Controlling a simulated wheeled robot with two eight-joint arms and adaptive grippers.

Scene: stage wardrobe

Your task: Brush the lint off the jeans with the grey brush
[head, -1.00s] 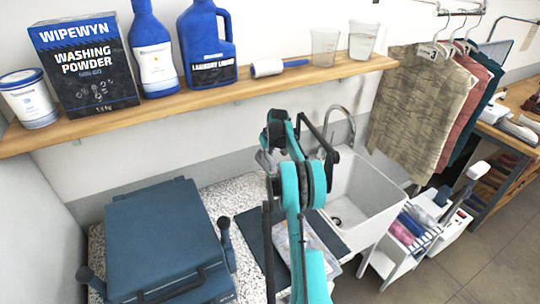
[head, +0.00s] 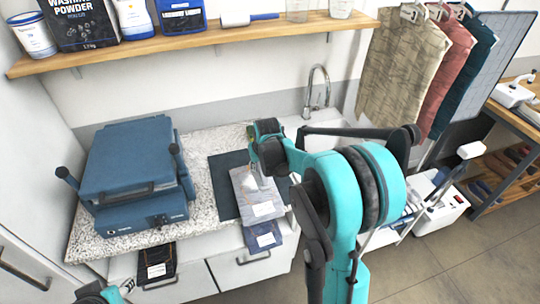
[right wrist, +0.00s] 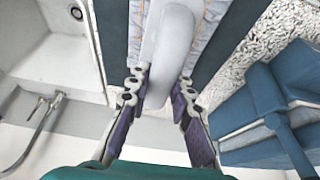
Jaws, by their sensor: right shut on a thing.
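Pale grey-blue jeans (head: 243,183) lie on a dark mat (head: 222,178) on the speckled counter. Their orange seam stitching shows in the right wrist view (right wrist: 200,40). My right gripper (head: 262,172) is above the jeans, pointing down. In the right wrist view its fingers (right wrist: 161,100) are shut on the grey brush (right wrist: 167,40), which lies over the jeans. I see no lint clearly.
A blue press (head: 128,165) stands left on the counter (head: 205,140). A white sink (head: 325,118) with a tap is to the right. A shelf (head: 200,40) with bottles and a lint roller (head: 250,19) runs above. Clothes (head: 400,70) hang at right.

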